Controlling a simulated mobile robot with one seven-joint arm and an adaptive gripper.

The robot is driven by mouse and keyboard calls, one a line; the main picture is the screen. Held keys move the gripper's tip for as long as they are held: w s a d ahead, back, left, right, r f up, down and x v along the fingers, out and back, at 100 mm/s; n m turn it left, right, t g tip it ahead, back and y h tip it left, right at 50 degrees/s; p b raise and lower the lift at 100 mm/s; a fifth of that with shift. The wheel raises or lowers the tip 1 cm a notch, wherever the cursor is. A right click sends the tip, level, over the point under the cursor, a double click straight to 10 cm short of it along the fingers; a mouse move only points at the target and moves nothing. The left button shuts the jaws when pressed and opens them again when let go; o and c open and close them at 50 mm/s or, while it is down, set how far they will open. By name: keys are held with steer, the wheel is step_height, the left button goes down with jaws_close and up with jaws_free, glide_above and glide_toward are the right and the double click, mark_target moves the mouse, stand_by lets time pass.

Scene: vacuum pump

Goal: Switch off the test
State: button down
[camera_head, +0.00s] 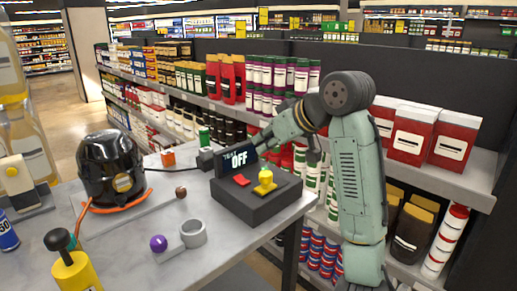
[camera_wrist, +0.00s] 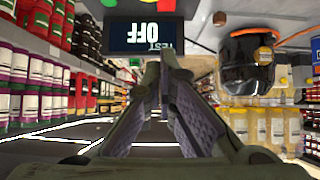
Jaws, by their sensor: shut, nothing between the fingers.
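A dark control box (camera_head: 252,205) sits at the right end of the grey table. Its upright display panel (camera_head: 236,158) reads "TEST OFF". A red switch (camera_head: 241,180) and a yellow knob (camera_head: 264,178) are on the box's top. My gripper (camera_head: 262,141) is beside the display's upper right, above and behind the yellow knob. In the wrist view the fingertips (camera_wrist: 161,60) are together and empty, and the display (camera_wrist: 146,36) appears upside down just beyond them. Whether the fingertips touch the panel I cannot tell.
A black pot-like vessel (camera_head: 112,168) with an orange hose stands on the table at left. Stocked shelves (camera_head: 452,178) stand close behind and right of my arm.

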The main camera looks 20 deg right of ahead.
steer(key=p, duration=0.2)
glide_above(240, 175)
steer(key=s+d, duration=0.1)
steer(key=s, duration=0.2)
step_height(240, 175, down, 4)
steer(key=shift+w+f, duration=0.1)
steer(key=shift+f, duration=0.1)
steer(key=f, duration=0.1)
steer(key=w+f, duration=0.1)
steer(key=f, duration=0.1)
steer(key=shift+a+f, duration=0.1)
steer(key=shift+f, duration=0.7)
steer(key=shift+w+a+f, duration=0.15)
steer(key=shift+w+f, duration=0.1)
steer(key=shift+f, duration=0.1)
steer(key=shift+s, duration=0.1)
steer(key=shift+s+d+f, duration=0.15)
steer(key=shift+s+d, duration=0.2)
steer(key=shift+s, duration=0.35)
